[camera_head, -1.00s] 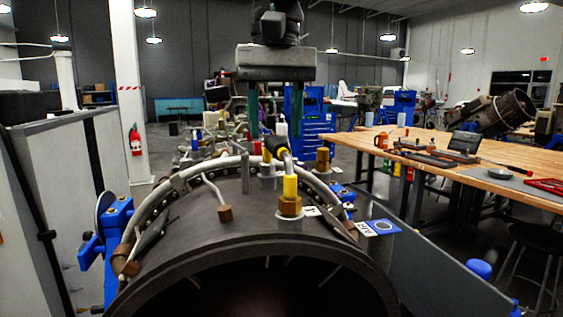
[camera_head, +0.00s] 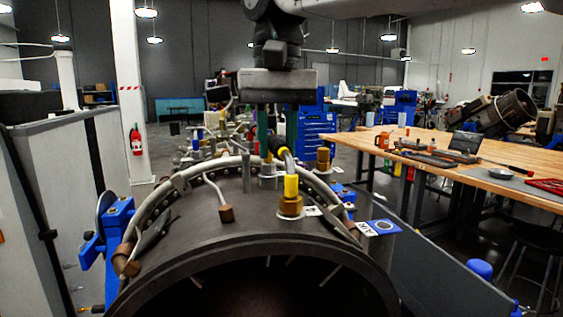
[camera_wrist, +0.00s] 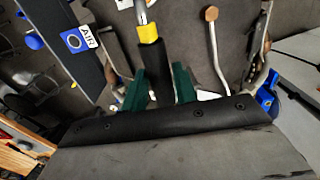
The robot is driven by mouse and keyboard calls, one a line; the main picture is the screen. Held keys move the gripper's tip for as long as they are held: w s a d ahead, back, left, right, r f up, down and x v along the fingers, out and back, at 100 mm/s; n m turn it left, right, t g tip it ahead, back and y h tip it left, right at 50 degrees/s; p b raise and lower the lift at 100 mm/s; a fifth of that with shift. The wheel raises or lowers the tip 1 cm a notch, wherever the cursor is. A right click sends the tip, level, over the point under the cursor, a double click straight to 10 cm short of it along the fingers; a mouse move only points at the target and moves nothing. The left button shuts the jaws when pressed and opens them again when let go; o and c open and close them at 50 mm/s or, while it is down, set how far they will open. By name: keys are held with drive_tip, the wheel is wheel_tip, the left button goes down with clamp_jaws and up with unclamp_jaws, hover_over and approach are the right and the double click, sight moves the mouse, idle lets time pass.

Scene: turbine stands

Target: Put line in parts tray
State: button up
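The line (camera_head: 291,186) is a bent metal tube with a yellow sleeve and a brass nut on top of the turbine casing. A black and yellow grip is at its far end. My gripper (camera_head: 272,150) points down over that end, with one green finger on each side of it. In the wrist view the line's black sleeve (camera_wrist: 152,62) runs between the fingertips of my gripper (camera_wrist: 159,78). The fingers are apart; I see no clear grip on it. I cannot tell for sure which thing is the parts tray.
The dark casing (camera_head: 180,250) carries other tubes and brass fittings (camera_head: 323,160) close to the line. A blue tool cabinet (camera_head: 318,128) stands behind.

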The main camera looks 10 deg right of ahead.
sight(277, 138)
clamp_jaws()
drive_tip(key=shift+r, duration=0.7)
drive_tip(key=shift+r, duration=0.8)
